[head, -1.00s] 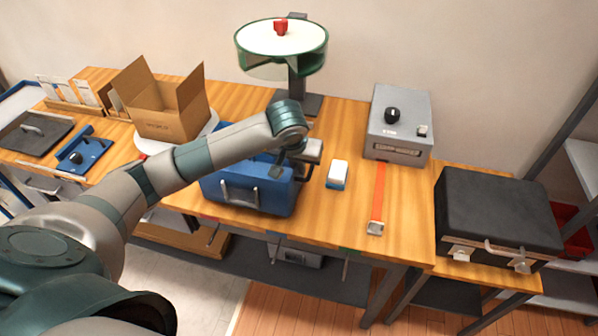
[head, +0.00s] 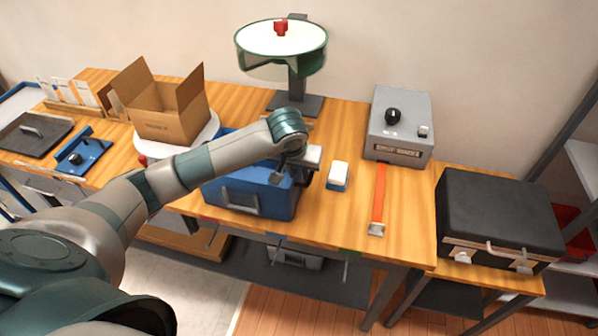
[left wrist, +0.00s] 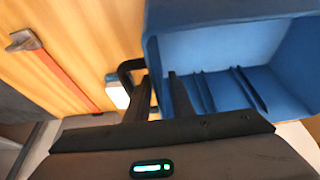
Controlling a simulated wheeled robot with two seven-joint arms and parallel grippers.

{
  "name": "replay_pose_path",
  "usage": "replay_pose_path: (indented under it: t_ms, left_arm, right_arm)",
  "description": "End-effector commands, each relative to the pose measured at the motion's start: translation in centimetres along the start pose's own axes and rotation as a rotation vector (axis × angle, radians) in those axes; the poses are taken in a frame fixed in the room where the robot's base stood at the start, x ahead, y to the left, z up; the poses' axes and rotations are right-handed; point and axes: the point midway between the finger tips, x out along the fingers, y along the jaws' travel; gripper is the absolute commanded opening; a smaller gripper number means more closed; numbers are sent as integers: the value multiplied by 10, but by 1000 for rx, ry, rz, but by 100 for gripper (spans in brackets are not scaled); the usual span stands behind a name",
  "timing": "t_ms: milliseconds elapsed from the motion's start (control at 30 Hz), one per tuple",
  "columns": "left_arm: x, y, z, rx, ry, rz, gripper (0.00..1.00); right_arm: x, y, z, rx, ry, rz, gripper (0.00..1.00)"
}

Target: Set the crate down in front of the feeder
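The blue crate (head: 248,200) sits near the front edge of the wooden bench; I cannot tell whether its base touches the wood. My left gripper (head: 288,174) is at its right side. In the left wrist view, the fingers (left wrist: 158,92) straddle the crate's wall near a black handle, one inside and one outside, with blue wall filling the gap. The crate's open inside (left wrist: 235,65) shows several dark ribs. A round green-rimmed bowl on a dark post (head: 282,50), seemingly the feeder, stands behind the crate. My right gripper is out of view.
A small white-and-blue block (head: 338,176) is just right of the gripper. A cardboard box (head: 172,112) stands behind left on a round white plate. An orange strip (head: 379,195) runs from a grey box (head: 399,128). A black case (head: 497,215) is far right.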

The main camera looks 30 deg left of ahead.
Motion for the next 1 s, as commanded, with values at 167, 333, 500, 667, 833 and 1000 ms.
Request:
replay_pose_path:
  t_ms: [167, 333, 500, 667, 833, 1000]
  left_arm:
    - [-4, 1, -1, 0, -1, 1, 22]
    - [-20, 0, -2, 1, 5, 3, 22]
    - [-49, 1, -2, 1, 6, 3, 22]
    - [-78, 1, -2, 2, 6, 2, 22]
    - [-104, 0, -2, 0, 4, 1, 22]
    - [-118, 0, -1, -1, 1, 0, 22]
  right_arm:
    - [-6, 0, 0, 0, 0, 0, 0]
    - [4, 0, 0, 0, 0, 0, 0]
    - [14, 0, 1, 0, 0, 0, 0]
    - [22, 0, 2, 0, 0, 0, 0]
    - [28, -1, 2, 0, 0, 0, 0]
    - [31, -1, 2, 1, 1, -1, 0]
